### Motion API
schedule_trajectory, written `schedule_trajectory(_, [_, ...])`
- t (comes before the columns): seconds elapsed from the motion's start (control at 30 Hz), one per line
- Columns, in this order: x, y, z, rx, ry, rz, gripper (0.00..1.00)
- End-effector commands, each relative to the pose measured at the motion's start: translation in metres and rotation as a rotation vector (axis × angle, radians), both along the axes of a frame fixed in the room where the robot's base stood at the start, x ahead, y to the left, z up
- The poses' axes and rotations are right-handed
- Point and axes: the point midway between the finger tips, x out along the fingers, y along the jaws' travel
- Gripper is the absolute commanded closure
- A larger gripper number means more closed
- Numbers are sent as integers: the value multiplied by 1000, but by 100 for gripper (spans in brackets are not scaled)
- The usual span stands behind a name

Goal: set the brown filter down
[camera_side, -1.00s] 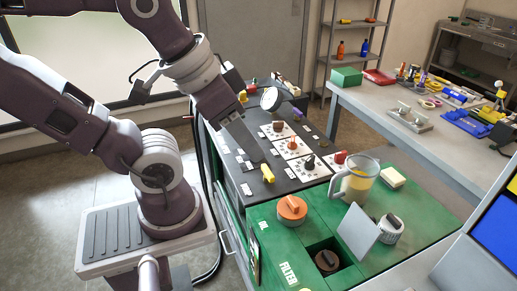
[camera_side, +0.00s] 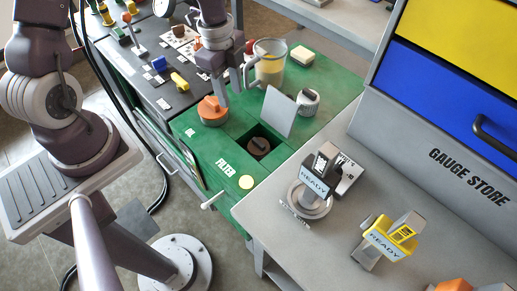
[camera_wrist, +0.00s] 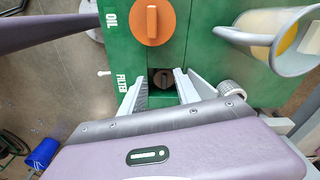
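The brown filter (camera_side: 259,147) is a dark round cap with a raised bar. It sits in a square dark well in the green top, beside the word FILTER. It also shows in the wrist view (camera_wrist: 162,79), deep in the well between my fingertips. My gripper (camera_side: 226,88) is above the green top, near the orange cap and up from the well in the side view. In the wrist view my gripper (camera_wrist: 160,75) is open, its two fingers apart with nothing between them. The fingers do not touch the filter.
An orange cap (camera_side: 212,111) marked OIL, a jug of yellow liquid (camera_side: 270,72), an upright grey plate (camera_side: 280,112) and a white knurled cap (camera_side: 307,102) stand close around the well. Gauges marked READY (camera_side: 313,185) stand on the grey bench.

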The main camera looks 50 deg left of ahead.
Motion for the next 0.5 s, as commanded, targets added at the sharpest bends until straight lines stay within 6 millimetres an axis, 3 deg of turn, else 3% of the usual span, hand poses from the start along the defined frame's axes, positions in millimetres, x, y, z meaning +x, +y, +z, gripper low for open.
schedule_trajectory(0.03, [3, -11, -21, -79, 15, -65, 62])
schedule_trajectory(0.13, [11, -32, -47, -210, -8, -181, 62])
schedule_trajectory(0.5, [16, -59, -92, -302, -37, -254, 62])
